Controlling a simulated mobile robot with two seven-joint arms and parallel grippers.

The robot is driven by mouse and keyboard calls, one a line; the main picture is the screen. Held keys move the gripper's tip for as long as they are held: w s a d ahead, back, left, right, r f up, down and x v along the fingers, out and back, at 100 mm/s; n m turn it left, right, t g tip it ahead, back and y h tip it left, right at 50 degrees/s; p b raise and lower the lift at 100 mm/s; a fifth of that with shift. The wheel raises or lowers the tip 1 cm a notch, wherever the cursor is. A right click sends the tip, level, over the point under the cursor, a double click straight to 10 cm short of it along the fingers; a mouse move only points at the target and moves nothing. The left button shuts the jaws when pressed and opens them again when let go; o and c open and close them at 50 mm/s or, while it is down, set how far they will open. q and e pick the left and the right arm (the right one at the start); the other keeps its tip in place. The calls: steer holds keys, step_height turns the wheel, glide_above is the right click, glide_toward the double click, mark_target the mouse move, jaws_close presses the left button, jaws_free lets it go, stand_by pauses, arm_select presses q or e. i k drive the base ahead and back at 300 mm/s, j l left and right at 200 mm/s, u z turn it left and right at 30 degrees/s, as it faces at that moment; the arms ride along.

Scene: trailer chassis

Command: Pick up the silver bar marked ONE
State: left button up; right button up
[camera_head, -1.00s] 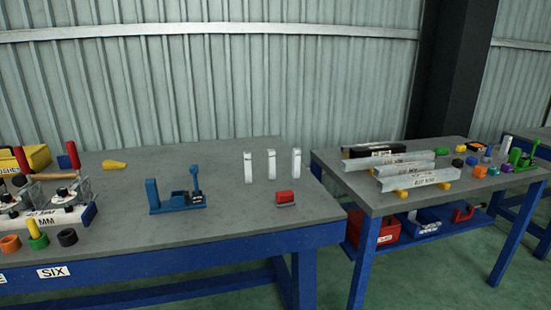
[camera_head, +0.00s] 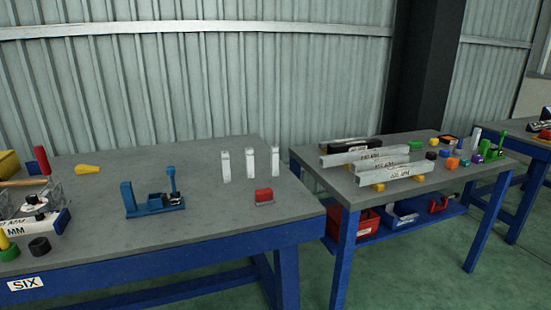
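Several silver bars lie side by side on the smaller grey table (camera_head: 440,184) at right. The front silver bar (camera_head: 393,174) rests on yellow supports. A second silver bar (camera_head: 388,163) lies behind it, and a third silver bar (camera_head: 350,156) is farther back. The bars carry dark lettering too small to read, so I cannot tell which is marked ONE. Neither of my grippers is in view, and nothing touches the bars.
Small coloured parts sit right of the bars. Red (camera_head: 353,222) and blue bins are below. Green floor (camera_head: 415,285) is open in front.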

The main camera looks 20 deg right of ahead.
mark_target(274, 149)
steer(key=i+l+z, duration=0.1)
steer(key=l, duration=0.3)
steer(key=i+l+z, duration=0.1)
steer(key=i+l, duration=0.45)
steer(key=l, duration=0.15)
steer(key=z, duration=0.05)
